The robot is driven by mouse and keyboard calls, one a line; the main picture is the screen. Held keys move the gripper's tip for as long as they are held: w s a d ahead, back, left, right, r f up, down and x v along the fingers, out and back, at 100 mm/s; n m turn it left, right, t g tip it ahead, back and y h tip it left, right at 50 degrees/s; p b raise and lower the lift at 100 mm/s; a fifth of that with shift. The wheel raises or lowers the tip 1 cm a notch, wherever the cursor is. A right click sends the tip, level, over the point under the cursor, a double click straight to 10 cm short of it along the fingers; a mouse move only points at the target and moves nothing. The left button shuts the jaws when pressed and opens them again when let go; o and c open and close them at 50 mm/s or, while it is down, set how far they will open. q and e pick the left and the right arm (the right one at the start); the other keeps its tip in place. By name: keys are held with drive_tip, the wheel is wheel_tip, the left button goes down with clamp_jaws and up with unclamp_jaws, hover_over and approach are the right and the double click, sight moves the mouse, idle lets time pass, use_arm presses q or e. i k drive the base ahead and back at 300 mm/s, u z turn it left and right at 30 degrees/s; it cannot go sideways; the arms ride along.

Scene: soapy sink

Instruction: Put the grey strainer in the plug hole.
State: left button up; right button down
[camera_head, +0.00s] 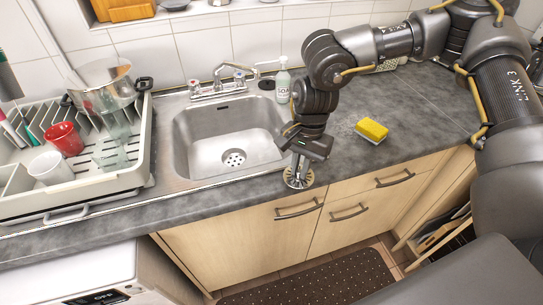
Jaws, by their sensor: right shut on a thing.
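The grey strainer (299,180) is a small round metal piece with a lighter rim. My right gripper (300,163) is shut on it and holds it in front of the counter's front edge, to the right of the sink. The plug hole (234,158) is the round perforated spot in the floor of the steel sink (187,150), with nothing on it. The strainer is to the right of the plug hole and nearer to me. The gripper's fingertips are partly hidden. My left gripper is not in view.
A dish rack (147,147) with a pot (103,88), a red cup (66,139) and a white cup (50,168) stands left of the sink. A tap (220,85) and a soap bottle (283,82) stand behind it. A yellow sponge (372,130) lies on the right counter.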

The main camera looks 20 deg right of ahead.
sight(235, 161)
drive_tip(key=u, duration=2.75)
drive_tip(key=k, duration=1.45)
drive_tip(key=z, duration=1.05)
drive_tip(key=i, duration=0.5)
drive_tip(key=u, duration=0.1)
